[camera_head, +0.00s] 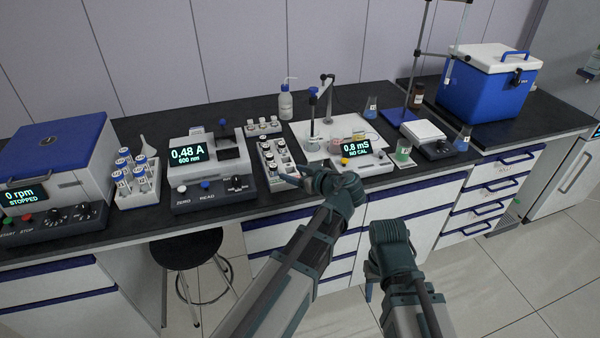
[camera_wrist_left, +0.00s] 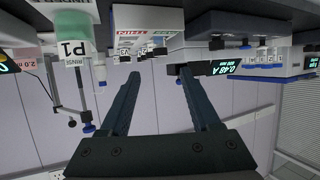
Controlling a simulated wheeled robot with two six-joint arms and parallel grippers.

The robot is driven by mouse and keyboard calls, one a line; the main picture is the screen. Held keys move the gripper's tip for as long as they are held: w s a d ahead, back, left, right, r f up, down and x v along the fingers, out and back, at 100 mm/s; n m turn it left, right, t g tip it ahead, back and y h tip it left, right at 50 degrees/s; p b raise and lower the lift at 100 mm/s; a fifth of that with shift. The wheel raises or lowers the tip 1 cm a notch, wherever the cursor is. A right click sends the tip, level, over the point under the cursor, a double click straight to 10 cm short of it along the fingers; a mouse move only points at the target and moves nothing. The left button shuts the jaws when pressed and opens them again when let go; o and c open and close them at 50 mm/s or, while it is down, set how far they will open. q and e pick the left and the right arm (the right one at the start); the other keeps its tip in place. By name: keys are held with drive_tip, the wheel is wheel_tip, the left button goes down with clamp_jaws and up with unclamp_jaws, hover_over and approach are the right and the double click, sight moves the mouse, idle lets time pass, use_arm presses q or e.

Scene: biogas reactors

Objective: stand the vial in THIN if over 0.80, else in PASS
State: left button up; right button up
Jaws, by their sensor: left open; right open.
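The photometer (camera_head: 212,180) reads 0.48 A at 600 nm, and its display also shows in the left wrist view (camera_wrist_left: 222,68). Right of it a white rack (camera_head: 284,186) holds several dark-capped vials (camera_head: 272,150). In the upside-down left wrist view the red label THIN (camera_wrist_left: 132,36) shows on a white block, with small vials by it. I cannot read a PASS label. My left gripper (camera_head: 292,178) is open and empty at the rack's front right; its fingers also show in the wrist view (camera_wrist_left: 158,76). My right gripper (camera_head: 370,288) is low before the bench, open.
A centrifuge (camera_head: 60,165) and a tube rack (camera_head: 138,190) stand at left. A smaller rack (camera_head: 263,127) and wash bottle (camera_head: 286,103) are behind. A stool (camera_head: 187,250) stands below.

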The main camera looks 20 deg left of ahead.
use_arm(q)
drive_tip(key=s+d+f+m+g+h, duration=0.4)
drive_tip(key=s+d+f+m+h, duration=0.1)
drive_tip(key=s, duration=0.6)
drive_tip(key=s+d+f+m+g+h, duration=0.3)
drive_tip(key=s+d+f+m+h, duration=0.2)
drive_tip(key=s+d+f+m, duration=0.3)
drive_tip(key=s+d+m, duration=0.2)
drive_tip(key=s+d, duration=0.1)
drive_tip(key=d, duration=0.1)
drive_tip(key=shift+s+f+g, duration=0.2)
drive_tip(key=shift+g, duration=0.2)
wheel_tip(320, 180, up, 6)
drive_tip(key=p, duration=0.5)
drive_tip(key=shift+f+p, duration=0.1)
drive_tip(key=shift+p, duration=0.3)
